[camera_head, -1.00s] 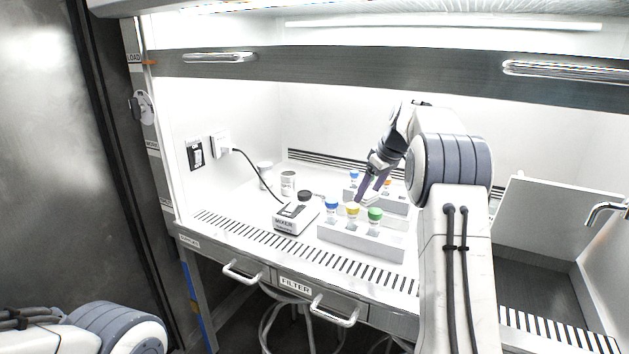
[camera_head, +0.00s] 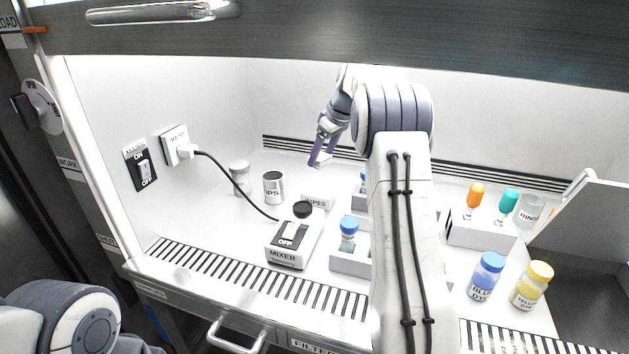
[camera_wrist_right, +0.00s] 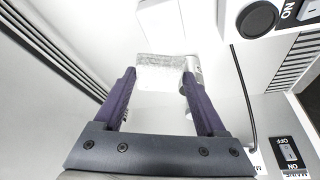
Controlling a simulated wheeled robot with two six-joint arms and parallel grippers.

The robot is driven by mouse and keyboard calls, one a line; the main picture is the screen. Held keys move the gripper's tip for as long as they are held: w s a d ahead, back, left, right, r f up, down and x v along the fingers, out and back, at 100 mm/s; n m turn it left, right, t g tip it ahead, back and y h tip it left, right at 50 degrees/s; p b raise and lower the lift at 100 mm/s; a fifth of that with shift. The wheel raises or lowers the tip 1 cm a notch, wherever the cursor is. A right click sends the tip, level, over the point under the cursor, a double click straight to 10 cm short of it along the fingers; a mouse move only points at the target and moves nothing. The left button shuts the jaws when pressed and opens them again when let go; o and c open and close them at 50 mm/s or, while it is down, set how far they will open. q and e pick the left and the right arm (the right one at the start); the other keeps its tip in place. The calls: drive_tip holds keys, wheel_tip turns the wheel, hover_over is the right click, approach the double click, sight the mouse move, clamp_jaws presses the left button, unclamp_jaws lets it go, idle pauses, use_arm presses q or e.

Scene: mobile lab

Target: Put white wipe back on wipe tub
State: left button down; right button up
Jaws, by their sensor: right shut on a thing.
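My right gripper (camera_head: 316,162) is raised near the back wall of the cabinet, behind and above the wipe tub. In the right wrist view its purple fingers (camera_wrist_right: 159,76) are shut on a thin, whitish, mottled sheet, the white wipe (camera_wrist_right: 160,66). The wipe cannot be made out against the white background in the head view. The wipe tub (camera_head: 317,202) is a low white box with a "WIPES" label, behind the mixer; a white box in the wrist view looks like it (camera_wrist_right: 162,24). My left gripper is out of view; only part of that arm shows at lower left.
A rack with a blue-capped vial (camera_head: 349,228) is to the right. Dye bottles (camera_head: 487,276) stand further right.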

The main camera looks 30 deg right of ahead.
hover_over(317, 188)
drive_tip(key=s, duration=0.1)
wheel_tip(317, 188, down, 4)
drive_tip(key=shift+s+d+f, duration=0.15)
drive_tip(key=shift+s+f+b, duration=0.15)
drive_tip(key=shift+f+b, duration=0.35)
drive_tip(key=shift+f, duration=1.4)
drive_tip(key=shift+f, duration=0.1)
drive_tip(key=o, duration=1.1)
drive_tip(key=shift+o, duration=0.2)
drive_tip(key=v, duration=0.7)
drive_tip(key=shift+r+p, duration=0.3)
drive_tip(key=shift+r, duration=0.05)
drive_tip(key=shift+d, duration=0.1)
